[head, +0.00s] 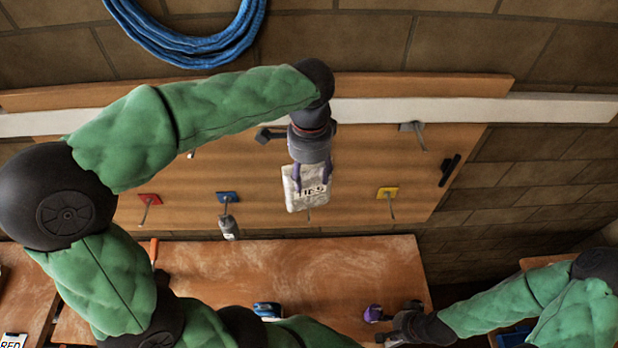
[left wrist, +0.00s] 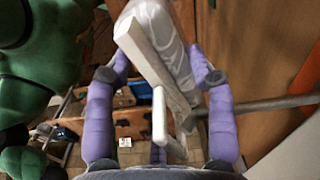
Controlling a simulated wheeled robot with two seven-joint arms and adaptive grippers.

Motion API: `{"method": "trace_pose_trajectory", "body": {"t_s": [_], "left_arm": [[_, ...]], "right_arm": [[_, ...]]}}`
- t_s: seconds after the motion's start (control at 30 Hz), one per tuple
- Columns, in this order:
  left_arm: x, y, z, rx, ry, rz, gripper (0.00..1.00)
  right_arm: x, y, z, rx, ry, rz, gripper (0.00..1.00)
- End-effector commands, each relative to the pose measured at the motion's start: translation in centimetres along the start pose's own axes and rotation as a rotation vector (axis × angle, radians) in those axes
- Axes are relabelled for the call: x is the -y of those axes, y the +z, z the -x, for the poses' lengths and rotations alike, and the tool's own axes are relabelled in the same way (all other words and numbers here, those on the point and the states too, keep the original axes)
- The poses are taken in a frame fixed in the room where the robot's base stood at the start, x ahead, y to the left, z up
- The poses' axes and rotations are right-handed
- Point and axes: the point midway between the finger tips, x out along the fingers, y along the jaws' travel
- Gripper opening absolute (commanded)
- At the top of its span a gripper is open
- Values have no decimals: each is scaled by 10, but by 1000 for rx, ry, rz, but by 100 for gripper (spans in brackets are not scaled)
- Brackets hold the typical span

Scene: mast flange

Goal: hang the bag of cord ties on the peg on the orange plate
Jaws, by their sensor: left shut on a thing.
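The white bag of cord ties (head: 306,197), with dark lettering on its front, hangs from my left gripper (head: 312,180) in front of the pegboard. In the left wrist view the purple fingers (left wrist: 160,85) are on either side of the bag (left wrist: 165,40), and a pale loop-like piece (left wrist: 159,118) is near it. A grey peg-like rod (left wrist: 270,103) comes in from the right beside the bag; contact is unclear. A peg tip (head: 309,214) shows below the bag; its plate is hidden. The rightmost lower plate (head: 388,192) looks yellow. My right gripper (head: 390,316) is low over the bench; its opening is unclear.
The wooden board (head: 350,150) also bears a red plate (head: 149,198), a blue plate (head: 227,197) with a grey item (head: 228,228) hanging, and a grey plate (head: 410,126). A blue object (head: 267,310) is on the bench (head: 330,262). A blue coil (head: 185,45) hangs above.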

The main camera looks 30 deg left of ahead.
Motion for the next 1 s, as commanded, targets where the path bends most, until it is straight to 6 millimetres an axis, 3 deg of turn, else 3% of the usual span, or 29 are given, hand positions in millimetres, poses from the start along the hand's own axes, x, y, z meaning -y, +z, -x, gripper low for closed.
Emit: {"method": "trace_pose_trajectory", "body": {"t_s": [0.6, 1.0], "left_arm": [[29, -11, -5, -6, 1, -5, 1], [37, -13, -14, -5, 3, -6, 1]], "right_arm": [[0, 0, 1, 1, 0, 0, 40], [0, 0, 0, 1, 0, 0, 40]]}}
